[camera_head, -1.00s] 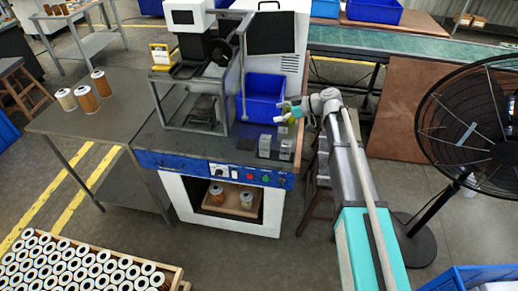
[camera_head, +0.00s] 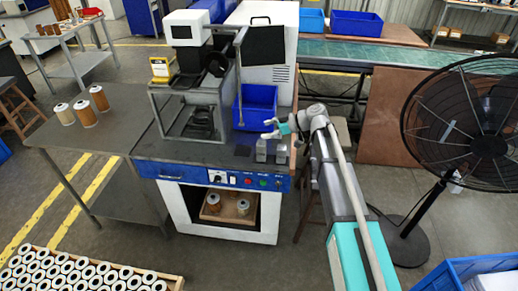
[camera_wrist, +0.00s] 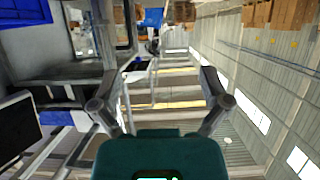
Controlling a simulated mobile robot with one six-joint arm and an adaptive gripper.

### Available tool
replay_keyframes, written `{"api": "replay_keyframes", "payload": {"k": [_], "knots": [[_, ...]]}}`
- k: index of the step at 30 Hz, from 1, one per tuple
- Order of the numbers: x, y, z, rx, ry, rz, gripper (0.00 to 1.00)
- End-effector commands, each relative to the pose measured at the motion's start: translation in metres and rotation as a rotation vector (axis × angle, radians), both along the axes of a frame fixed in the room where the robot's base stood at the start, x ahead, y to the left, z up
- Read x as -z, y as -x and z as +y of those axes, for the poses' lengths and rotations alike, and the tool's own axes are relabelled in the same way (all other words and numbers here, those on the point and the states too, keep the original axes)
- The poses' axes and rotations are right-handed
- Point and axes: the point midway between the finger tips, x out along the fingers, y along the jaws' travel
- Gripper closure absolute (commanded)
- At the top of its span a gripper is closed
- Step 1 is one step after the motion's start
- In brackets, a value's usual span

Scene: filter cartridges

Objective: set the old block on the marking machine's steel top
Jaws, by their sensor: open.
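The marking machine's dark steel top (camera_head: 190,150) sits above a blue front panel in the head view. Two small grey blocks, a left one (camera_head: 261,150) and a right one (camera_head: 282,154), stand near its front right corner; I cannot tell which is the old block. A flat dark square (camera_head: 243,150) lies left of them. My gripper (camera_head: 268,129) is just above and behind the blocks, pointing left, apart from them as far as I can see. In the wrist view my gripper (camera_wrist: 167,72) has its fingers spread with nothing between them.
A blue bin (camera_head: 256,105) stands behind the blocks. The machine's metal frame (camera_head: 190,112) stands to the left. Several filter cartridges (camera_head: 84,112) stand on the grey side table (camera_head: 75,140). A black fan (camera_head: 480,130) is at the right. The top's front left is clear.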

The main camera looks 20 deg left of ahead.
Motion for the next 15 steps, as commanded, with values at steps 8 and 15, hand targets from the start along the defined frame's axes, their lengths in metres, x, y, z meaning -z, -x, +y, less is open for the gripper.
{"api": "replay_keyframes", "payload": {"k": [8, 15], "knots": [[0.0, 0.009, -0.003, 0.082, 0.001, 0.0, 0.03], [0.0, 0.018, -0.004, 0.186, 0.001, 0.0, 0.03]]}}
